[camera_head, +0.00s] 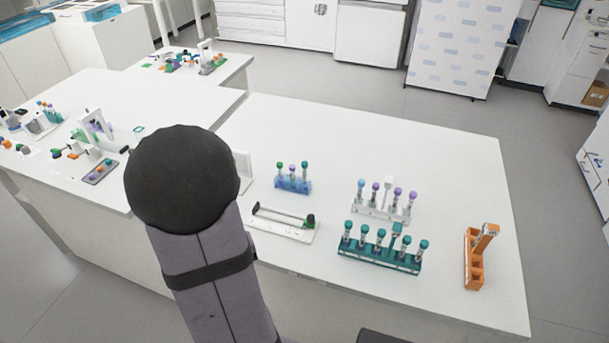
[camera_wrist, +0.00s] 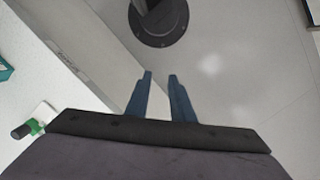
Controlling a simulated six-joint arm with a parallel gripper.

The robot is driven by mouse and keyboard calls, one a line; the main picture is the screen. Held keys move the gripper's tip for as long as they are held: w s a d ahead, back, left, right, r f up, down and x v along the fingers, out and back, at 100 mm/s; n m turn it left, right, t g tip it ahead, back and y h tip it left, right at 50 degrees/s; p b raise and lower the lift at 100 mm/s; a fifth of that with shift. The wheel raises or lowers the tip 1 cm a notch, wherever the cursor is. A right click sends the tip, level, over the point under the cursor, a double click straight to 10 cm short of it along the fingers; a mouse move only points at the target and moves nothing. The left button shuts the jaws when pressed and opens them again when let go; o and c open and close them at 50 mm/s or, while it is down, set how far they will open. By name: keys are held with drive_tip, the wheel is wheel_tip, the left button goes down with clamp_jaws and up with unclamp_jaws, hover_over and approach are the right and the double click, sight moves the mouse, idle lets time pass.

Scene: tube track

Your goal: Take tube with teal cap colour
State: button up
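Several tubes with teal caps (camera_head: 381,234) stand upright in a teal rack (camera_head: 378,263) on the right half of the white bench in the head view. A blue rack (camera_head: 293,186) behind and to the left holds tubes with green, purple and teal-looking caps (camera_head: 305,165). My gripper (camera_wrist: 160,78) shows in the wrist view with its two blue fingers apart and nothing between them. It is over the floor beside a bench edge, away from the racks. It is not visible in the head view, where only my arm shows.
A white rack (camera_head: 372,213) with blue- and purple-capped tubes stands behind the teal rack. An orange rack (camera_head: 474,268) stands to its right. A white device (camera_head: 281,228) with a green and black end lies to its left. The far right bench top is clear.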

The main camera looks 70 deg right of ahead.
sight(304, 164)
drive_tip(key=s+d+m, duration=0.1)
drive_tip(key=d, duration=0.6)
drive_tip(key=s+d+r+m+h+p, duration=0.1)
drive_tip(key=s+d+m, duration=0.1)
drive_tip(key=d, duration=0.5)
drive_tip(key=s+d+r+m+h, duration=0.1)
drive_tip(key=s+d, duration=0.1)
drive_tip(key=d, duration=0.5)
drive_tip(key=shift+d+r+m+t, duration=0.1)
drive_tip(key=shift+d+m+t, duration=0.1)
drive_tip(key=shift+m+t, duration=0.15)
drive_tip(key=d+r+m+h, duration=0.1)
drive_tip(key=d+r, duration=0.2)
drive_tip(key=d, duration=0.1)
drive_tip(key=w+d+r+m+h, duration=0.1)
drive_tip(key=d+r, duration=0.2)
drive_tip(key=d, duration=0.2)
drive_tip(key=w+d+r+m+h, duration=0.1)
drive_tip(key=d+r, duration=0.3)
drive_tip(key=d, duration=0.1)
drive_tip(key=shift+d+r+m+h, duration=0.15)
drive_tip(key=shift+m+h, duration=0.1)
drive_tip(key=shift+h, duration=0.15)
drive_tip(key=shift+m, duration=0.8)
drive_tip(key=shift+a+p+x, duration=0.2)
drive_tip(key=shift+p+x, duration=1.35)
drive_tip(key=shift+x, duration=2.2)
drive_tip(key=c, duration=0.5)
